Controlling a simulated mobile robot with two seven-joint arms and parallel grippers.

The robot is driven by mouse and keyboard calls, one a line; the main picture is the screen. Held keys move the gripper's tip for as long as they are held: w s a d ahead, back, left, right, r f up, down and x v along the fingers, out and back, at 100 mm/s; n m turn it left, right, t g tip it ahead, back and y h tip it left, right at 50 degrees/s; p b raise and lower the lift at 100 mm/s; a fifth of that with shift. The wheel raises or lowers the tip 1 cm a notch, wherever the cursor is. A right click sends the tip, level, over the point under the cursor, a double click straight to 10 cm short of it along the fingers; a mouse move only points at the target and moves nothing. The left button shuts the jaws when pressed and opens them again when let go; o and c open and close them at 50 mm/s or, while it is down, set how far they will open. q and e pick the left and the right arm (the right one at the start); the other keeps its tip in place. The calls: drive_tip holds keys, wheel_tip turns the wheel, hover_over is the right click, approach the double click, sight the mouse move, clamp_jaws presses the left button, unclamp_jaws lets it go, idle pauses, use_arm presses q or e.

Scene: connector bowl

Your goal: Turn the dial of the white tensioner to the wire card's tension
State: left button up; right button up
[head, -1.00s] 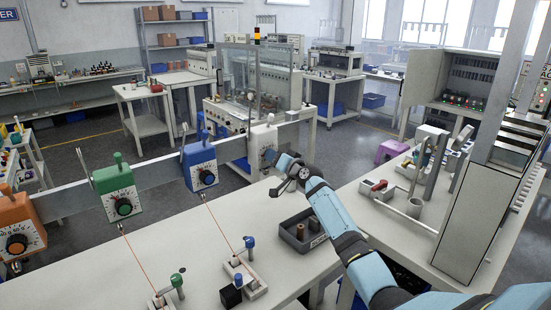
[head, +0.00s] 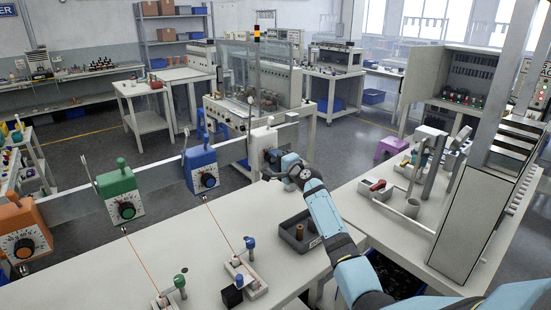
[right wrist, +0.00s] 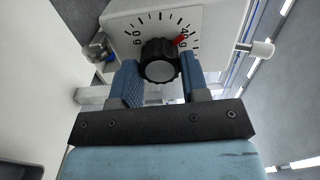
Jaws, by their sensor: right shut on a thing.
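The white tensioner (head: 262,139) hangs at the right end of the rail in the head view. My right gripper (head: 274,164) is at its front and hides most of its dial there. In the right wrist view, the tensioner's white face (right wrist: 122,24) is at the top, with a black dial (right wrist: 160,62) and a red pointer (right wrist: 181,40) toward the upper right, beside a printed number that looks like 40. My right gripper's blue fingers (right wrist: 159,80) are shut on the dial, one on each side. I cannot make out a wire card. My left gripper is out of view.
Blue (head: 201,166), green (head: 118,190) and orange (head: 22,236) tensioners hang farther left on the rail. A dark tray (head: 299,236) with brown spools stands on the bench (head: 195,285) below my right arm.

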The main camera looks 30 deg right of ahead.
drive_tip(key=shift+m, duration=0.6)
drive_tip(key=shift+p, duration=0.3)
drive_tip(key=o, duration=0.9)
drive_tip(key=s, duration=0.4)
drive_tip(key=s+b, duration=0.1)
drive_tip(key=s, duration=0.4)
drive_tip(key=s+d, duration=0.1)
drive_tip(key=s, duration=0.4)
drive_tip(key=shift+w, duration=0.1)
